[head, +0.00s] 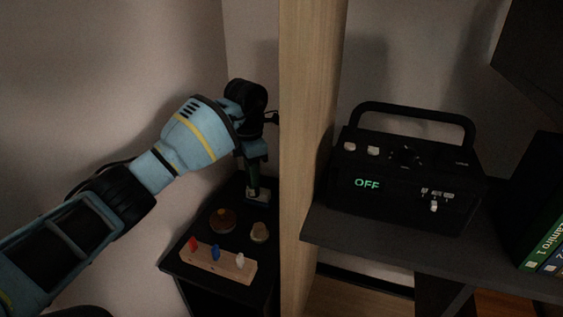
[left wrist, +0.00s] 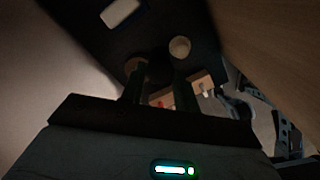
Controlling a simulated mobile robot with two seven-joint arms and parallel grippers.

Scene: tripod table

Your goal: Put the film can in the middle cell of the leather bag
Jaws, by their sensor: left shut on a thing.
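My left gripper (head: 254,192) points down over the far part of a small dark table (head: 206,252). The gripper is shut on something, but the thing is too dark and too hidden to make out. I cannot single out the film can for certain. I see no leather bag with cells in either view. My right gripper is in neither view.
A wooden upright (head: 305,150) stands close right, before a shelf with a black radio (head: 405,185).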

